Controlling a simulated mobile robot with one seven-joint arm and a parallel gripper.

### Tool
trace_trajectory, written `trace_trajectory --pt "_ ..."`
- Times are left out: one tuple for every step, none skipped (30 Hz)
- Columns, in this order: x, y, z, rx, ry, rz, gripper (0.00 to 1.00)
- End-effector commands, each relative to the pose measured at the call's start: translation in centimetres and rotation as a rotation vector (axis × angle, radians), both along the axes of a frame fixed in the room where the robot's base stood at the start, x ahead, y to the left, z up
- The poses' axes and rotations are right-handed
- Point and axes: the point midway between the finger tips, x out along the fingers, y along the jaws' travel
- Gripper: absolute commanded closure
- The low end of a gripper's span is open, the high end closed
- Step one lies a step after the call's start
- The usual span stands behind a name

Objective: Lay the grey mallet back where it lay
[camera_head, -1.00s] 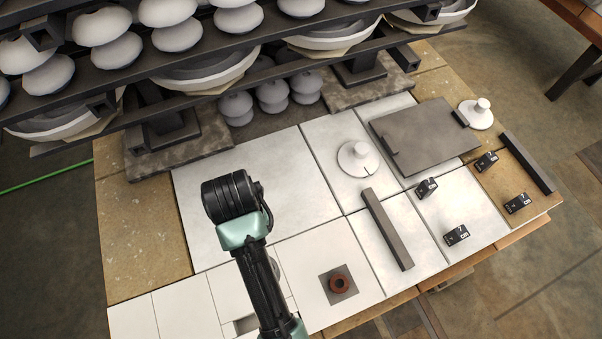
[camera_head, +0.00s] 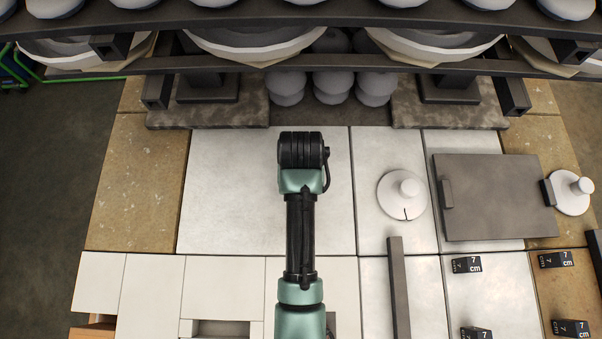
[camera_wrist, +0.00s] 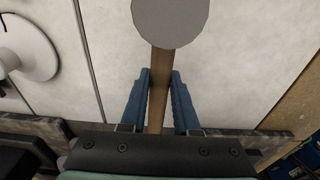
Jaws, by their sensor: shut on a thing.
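The grey mallet shows in the wrist view, its round grey head (camera_wrist: 170,22) at the top and its brown wooden handle (camera_wrist: 158,92) running down between the fingers. My gripper (camera_wrist: 159,88), with blue fingers, is shut on the handle. Pale panel surface lies behind the mallet; I cannot tell how far below it is. In the head view my arm's wrist is over the large pale panel (camera_head: 228,190), and it hides the fingers and the mallet.
A white knobbed disc (camera_head: 402,196) and a dark plate (camera_head: 490,197) lie to the right. A dark bar (camera_head: 399,290) and several black "7 cm" blocks (camera_head: 466,265) are nearer. A rack beam (camera_head: 230,63) with insulators crosses the back. The large panel's left part is clear.

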Motion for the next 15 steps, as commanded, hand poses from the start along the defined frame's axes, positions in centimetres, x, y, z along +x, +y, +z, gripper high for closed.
trace_trajectory --pt "0.0 0.0 -0.3 0.000 0.000 0.000 1.00" --pt "0.0 0.0 -0.6 0.000 0.000 0.000 1.00" --pt "0.0 0.0 -1.1 0.000 0.000 0.000 1.00" --pt "0.0 0.0 -1.6 0.000 0.001 0.000 1.00" --pt "0.0 0.0 -2.1 0.000 0.001 0.000 1.00" --pt "0.0 0.0 -2.7 0.000 0.001 -0.001 1.00" --pt "0.0 0.0 -3.1 0.000 0.001 -0.001 1.00" --pt "0.0 0.0 -3.4 0.000 0.001 -0.001 1.00" --pt "0.0 0.0 -3.8 0.000 0.000 -0.001 1.00" --pt "0.0 0.0 -4.0 0.000 -0.001 -0.001 1.00" --pt "0.0 0.0 -4.1 0.000 -0.001 -0.001 1.00" --pt "0.0 0.0 -4.1 0.000 -0.002 0.000 1.00" --pt "0.0 0.0 -4.1 0.000 -0.002 0.000 1.00" --pt "0.0 0.0 -4.1 0.000 -0.002 0.000 1.00" --pt "0.0 0.0 -4.1 0.000 -0.002 0.000 1.00"
